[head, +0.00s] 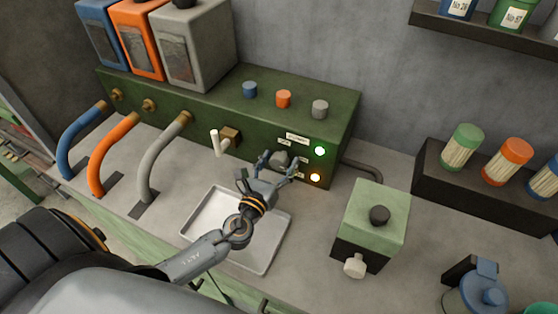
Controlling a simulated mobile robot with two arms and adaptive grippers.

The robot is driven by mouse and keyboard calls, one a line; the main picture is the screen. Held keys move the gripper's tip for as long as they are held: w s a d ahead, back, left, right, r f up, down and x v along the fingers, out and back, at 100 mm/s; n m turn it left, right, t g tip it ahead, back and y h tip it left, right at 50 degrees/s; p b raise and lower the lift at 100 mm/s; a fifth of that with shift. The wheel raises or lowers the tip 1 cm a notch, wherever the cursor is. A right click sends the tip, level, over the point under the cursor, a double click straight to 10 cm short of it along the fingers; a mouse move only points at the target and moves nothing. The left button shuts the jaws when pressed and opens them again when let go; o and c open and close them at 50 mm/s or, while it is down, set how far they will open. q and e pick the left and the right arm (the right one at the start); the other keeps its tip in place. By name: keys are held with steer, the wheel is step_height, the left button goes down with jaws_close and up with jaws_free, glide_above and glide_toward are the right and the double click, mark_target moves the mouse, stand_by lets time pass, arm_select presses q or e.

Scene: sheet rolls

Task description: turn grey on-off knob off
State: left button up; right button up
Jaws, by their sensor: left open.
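The grey on-off knob (279,158) sits on the front face of the green machine box (230,105), to the left of the lights. My right gripper is not in view.
A white tray (270,262) lies under my left arm. A white lever (215,143) sticks out left of the knob. A green-topped box (378,206) with a black knob stands to the right. Blue, orange and grey hoses (152,165) run at the left.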

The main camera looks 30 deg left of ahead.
arm_select(q)
steer(key=shift+c, duration=0.5)
steer(key=c, duration=1.1)
steer(key=shift+o, duration=0.2)
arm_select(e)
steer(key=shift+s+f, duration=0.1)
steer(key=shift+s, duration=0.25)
